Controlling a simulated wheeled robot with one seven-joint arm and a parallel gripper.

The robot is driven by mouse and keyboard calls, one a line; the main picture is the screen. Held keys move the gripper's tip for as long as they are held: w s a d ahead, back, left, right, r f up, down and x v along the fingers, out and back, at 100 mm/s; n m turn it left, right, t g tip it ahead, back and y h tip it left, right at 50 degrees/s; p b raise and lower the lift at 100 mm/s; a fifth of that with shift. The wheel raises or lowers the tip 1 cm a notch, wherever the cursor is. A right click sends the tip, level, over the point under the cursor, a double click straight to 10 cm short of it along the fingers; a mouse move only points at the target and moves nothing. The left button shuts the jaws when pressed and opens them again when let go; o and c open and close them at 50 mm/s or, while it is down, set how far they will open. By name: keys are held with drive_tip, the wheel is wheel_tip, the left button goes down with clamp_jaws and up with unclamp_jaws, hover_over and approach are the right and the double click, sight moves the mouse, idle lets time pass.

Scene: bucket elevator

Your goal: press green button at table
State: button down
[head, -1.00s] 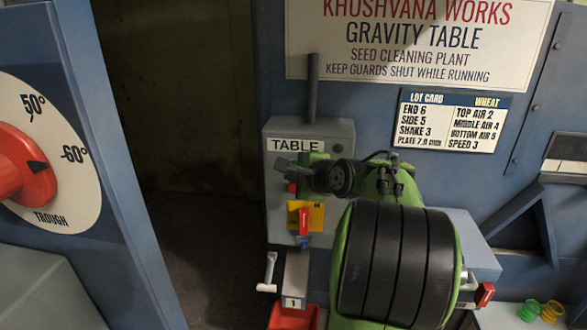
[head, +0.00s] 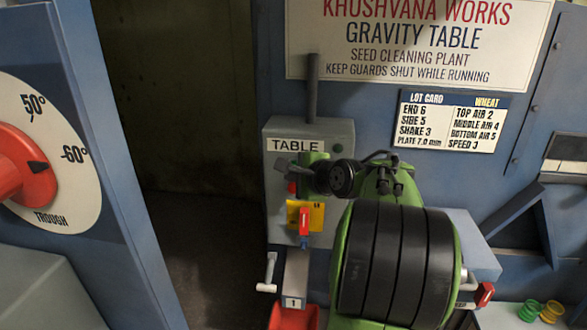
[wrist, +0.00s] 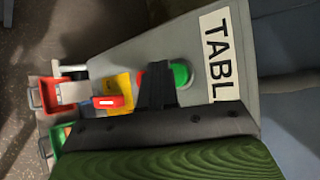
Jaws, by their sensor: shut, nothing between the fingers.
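The green button (wrist: 181,73) is on the grey control box (wrist: 120,62) marked TABLE, in the wrist view, just beside my fingers. In the head view the green button is hidden behind my gripper. My gripper (wrist: 157,90) is shut and empty, with its dark fingers in front of the box between the green button and a red button (wrist: 141,79). The fingers partly cover both buttons. I cannot tell whether the fingertips touch the box. In the head view my gripper (head: 281,166) is just below the TABLE label (head: 296,145).
A yellow plate with a red switch (head: 304,222) sits below the buttons. A white-handled unit marked 1 (head: 294,285) and a red bin (head: 292,318) are lower down. A dark opening (head: 180,120) lies to the left, beside a trough dial (head: 50,155).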

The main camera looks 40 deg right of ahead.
drive_tip(key=shift+w+d+p, duration=0.25)
drive_tip(key=shift+d+p, duration=0.05)
drive_tip(key=shift+d, duration=0.05)
drive_tip(key=shift+w+d+p, duration=0.25)
drive_tip(key=shift+d+p, duration=0.1)
idle(0.9)
drive_tip(key=shift+s+a+b, duration=0.35)
drive_tip(key=shift+s+a, duration=0.2)
drive_tip(key=shift+a, duration=0.15)
drive_tip(key=s+a, duration=0.1)
drive_tip(key=a, duration=0.1)
drive_tip(key=s+a+b, duration=0.1)
drive_tip(key=s+a, duration=0.1)
idle(0.4)
idle(0.6)
